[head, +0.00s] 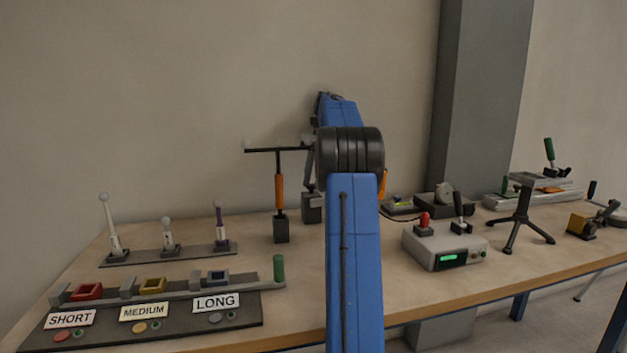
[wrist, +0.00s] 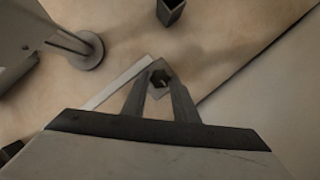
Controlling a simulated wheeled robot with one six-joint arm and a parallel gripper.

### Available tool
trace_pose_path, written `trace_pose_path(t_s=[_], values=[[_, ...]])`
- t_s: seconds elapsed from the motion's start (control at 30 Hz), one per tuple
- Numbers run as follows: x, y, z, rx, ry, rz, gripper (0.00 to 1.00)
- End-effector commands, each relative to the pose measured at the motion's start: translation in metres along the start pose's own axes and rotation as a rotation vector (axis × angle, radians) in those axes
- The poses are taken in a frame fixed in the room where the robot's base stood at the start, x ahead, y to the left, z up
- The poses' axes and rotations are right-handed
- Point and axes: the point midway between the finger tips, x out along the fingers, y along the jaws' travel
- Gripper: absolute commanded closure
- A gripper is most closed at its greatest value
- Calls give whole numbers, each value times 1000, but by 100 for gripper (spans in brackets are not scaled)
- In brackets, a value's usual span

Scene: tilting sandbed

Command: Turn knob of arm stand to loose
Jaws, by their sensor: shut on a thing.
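In the wrist view, my gripper (wrist: 160,85) has its two fingers closed in on a small dark, six-sided knob (wrist: 160,76). The knob sits between the fingertips, and both fingers appear to touch its sides. A pale grey bar (wrist: 122,82) runs from beside the knob down to the left. How the knob joins the stand is hidden. In the head view, my blue arm covers the middle of the bench, and I cannot make out the fingertips or the knob there. Which of the stands carries the knob is unclear in that view.
A stand with an orange handle and black crossbar (head: 279,190) is left of my arm. A grey box with a green display (head: 447,249) and a black tripod (head: 520,216) stand to the right. The labelled rack (head: 245,290) is front left. A wall is close behind.

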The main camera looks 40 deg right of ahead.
Motion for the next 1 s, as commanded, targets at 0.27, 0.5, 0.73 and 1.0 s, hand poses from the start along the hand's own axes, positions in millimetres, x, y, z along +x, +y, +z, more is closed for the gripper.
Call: trace_pose_path(t_s=[0.27,0.5,0.73,1.0], values=[[0,0,-1,-26,3,10,96],[0,0,0,-27,3,10,96],[0,0,0,-26,2,10,55],[0,0,0,-17,1,6,55]])
